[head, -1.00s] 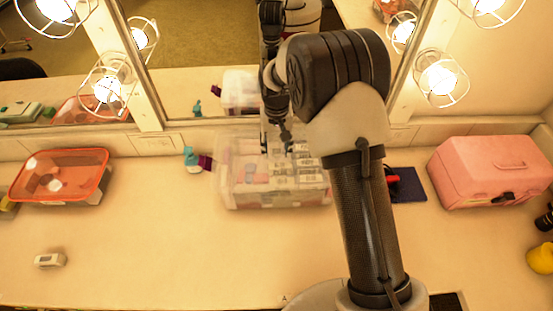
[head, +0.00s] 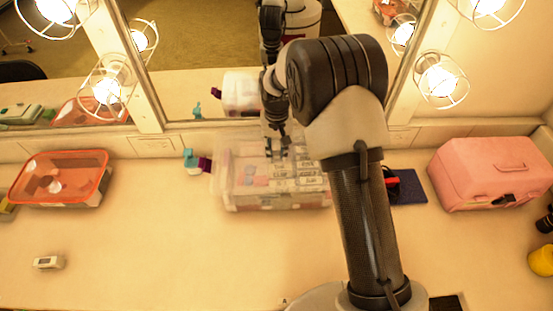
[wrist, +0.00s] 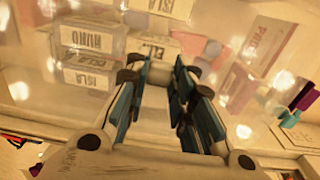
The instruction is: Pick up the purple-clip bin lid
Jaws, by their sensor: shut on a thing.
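The purple-clip bin (head: 275,203) is a clear box of labelled packets in the middle of the counter, against the mirror. Its clear lid (head: 232,150) is hard to make out. The purple clip (head: 205,164) shows at the bin's left side, and at the right in the wrist view (wrist: 303,92). My gripper (head: 278,153) is over the bin's top and shut on the see-through lid. I cannot tell whether the lid is clear of the bin.
An orange-rimmed tub (head: 62,180) stands at the left and a pink case (head: 490,172) at the right. A small white device (head: 48,262) lies at front left. A teal item (head: 191,160) stands beside the clip.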

